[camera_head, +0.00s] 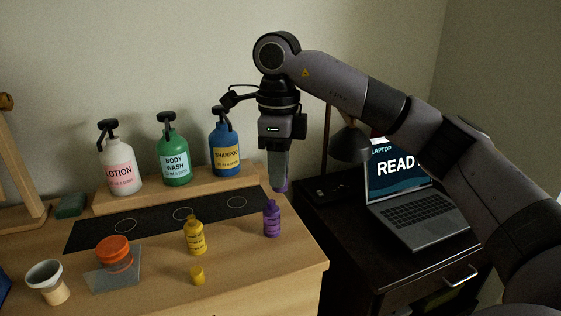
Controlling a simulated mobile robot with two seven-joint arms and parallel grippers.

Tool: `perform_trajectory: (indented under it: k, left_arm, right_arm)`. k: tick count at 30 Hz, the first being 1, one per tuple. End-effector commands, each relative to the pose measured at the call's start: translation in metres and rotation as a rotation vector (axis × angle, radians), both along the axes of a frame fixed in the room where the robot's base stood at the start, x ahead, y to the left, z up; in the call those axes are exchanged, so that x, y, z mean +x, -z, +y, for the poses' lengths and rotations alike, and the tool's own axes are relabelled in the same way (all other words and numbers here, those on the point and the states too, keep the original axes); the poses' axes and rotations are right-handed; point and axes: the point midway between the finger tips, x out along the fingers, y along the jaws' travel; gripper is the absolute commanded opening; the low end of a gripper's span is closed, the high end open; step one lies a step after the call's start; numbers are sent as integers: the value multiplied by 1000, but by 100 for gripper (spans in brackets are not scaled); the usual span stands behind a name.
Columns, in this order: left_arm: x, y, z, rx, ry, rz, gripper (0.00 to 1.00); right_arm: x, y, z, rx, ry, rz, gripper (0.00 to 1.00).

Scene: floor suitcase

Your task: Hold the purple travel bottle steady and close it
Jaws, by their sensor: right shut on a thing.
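The purple travel bottle (272,219) stands upright on the wooden top near its right edge. My right gripper (280,186) points down above the bottle and slightly to its right. It is shut on a small purple piece, which looks like the cap (282,189); only a little of it shows below the fingers. The cap appears apart from the bottle's neck. Nothing is holding the bottle. My left gripper is not in view.
A yellow bottle (194,237) and a small yellow cap (198,275) are to the left. Pump bottles stand on a shelf (160,196) behind. A laptop (408,205) and a lamp (350,143) are right.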

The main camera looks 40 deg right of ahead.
Motion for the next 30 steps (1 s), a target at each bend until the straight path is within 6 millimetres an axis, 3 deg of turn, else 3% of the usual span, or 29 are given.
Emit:
perform_trajectory:
  k: [11, 21, 30]
  left_arm:
    - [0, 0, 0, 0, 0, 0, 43]
    - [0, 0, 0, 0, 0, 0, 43]
    - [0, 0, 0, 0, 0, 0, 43]
  right_arm:
    - [-11, 64, 26, -28, -805, 15, 0]
    - [-33, 120, 53, -22, -1590, 28, 0]
    - [-55, 156, 73, -4, -2159, 19, 0]
